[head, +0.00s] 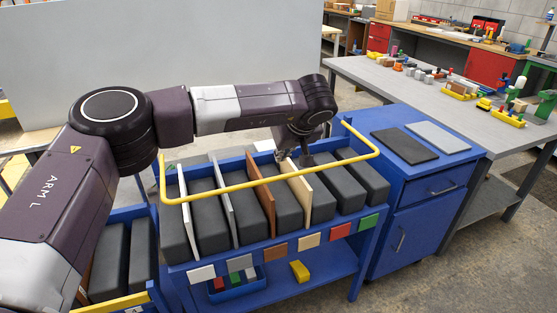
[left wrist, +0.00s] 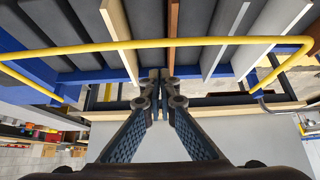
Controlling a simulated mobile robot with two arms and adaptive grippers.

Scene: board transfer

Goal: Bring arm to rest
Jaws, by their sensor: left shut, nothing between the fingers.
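My left arm reaches in from the left over a blue cart rack (head: 185,272). My left gripper (head: 294,157) points down behind the yellow rail, near the rack's back edge. In the left wrist view the gripper's fingers (left wrist: 160,76) are together with nothing between them. Boards stand upright between dark padded blocks: white boards (head: 175,193), a brown board (head: 265,205) and a pale wood board (head: 299,190). I cannot tell whether the fingertips touch anything. My right gripper is in neither view.
The yellow rail (head: 221,188) runs around the rack. Coloured tags (head: 340,231) line its front. A blue cabinet (head: 404,200) with a black pad and a grey pad stands right. A cluttered workbench (head: 437,96) lies behind it. Another rack section (head: 109,303) is at lower left.

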